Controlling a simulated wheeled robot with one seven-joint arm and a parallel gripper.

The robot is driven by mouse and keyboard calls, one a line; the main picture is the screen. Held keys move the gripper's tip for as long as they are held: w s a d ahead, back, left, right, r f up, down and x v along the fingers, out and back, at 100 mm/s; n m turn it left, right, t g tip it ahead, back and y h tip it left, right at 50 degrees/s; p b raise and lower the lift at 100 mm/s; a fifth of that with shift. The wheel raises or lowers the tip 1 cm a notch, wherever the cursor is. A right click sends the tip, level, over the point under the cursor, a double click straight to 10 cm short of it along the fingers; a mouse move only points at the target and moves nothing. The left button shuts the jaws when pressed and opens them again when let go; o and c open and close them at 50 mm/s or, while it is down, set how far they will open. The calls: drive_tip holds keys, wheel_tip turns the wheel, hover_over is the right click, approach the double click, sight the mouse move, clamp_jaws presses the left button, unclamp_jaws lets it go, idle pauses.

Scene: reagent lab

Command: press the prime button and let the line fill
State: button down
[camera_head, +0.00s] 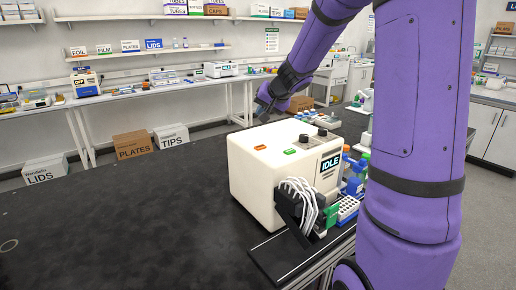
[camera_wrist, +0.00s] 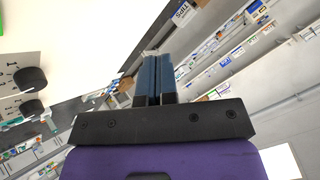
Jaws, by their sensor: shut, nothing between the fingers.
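A cream pump unit (camera_head: 262,190) stands on the black bench, with a dark panel reading IDLE (camera_head: 331,163). On its top are an orange button (camera_head: 260,147), a green button (camera_head: 289,151) and two black knobs (camera_head: 322,132); which button is prime I cannot read. Pale tubes (camera_head: 300,196) loop over a dark pump head on its front. My gripper (camera_head: 264,104) is shut and empty, above and beyond the unit's top, apart from the buttons. In the wrist view its blue fingers (camera_wrist: 158,78) are together, and the unit's pale top with knobs (camera_wrist: 30,78) is at left.
Bottles and a tube rack (camera_head: 348,207) stand close to the unit's right side. The black bench (camera_head: 110,220) is clear to the left. My purple arm hides the bench at right. Shelves and side benches line the far wall.

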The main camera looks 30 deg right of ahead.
sight(262, 146)
drive_tip(key=shift+f, duration=4.4)
drive_tip(key=shift+f, duration=0.15)
drive_tip(key=shift+f, duration=0.3)
drive_tip(key=shift+f, duration=0.35)
drive_tip(key=shift+r, duration=0.85)
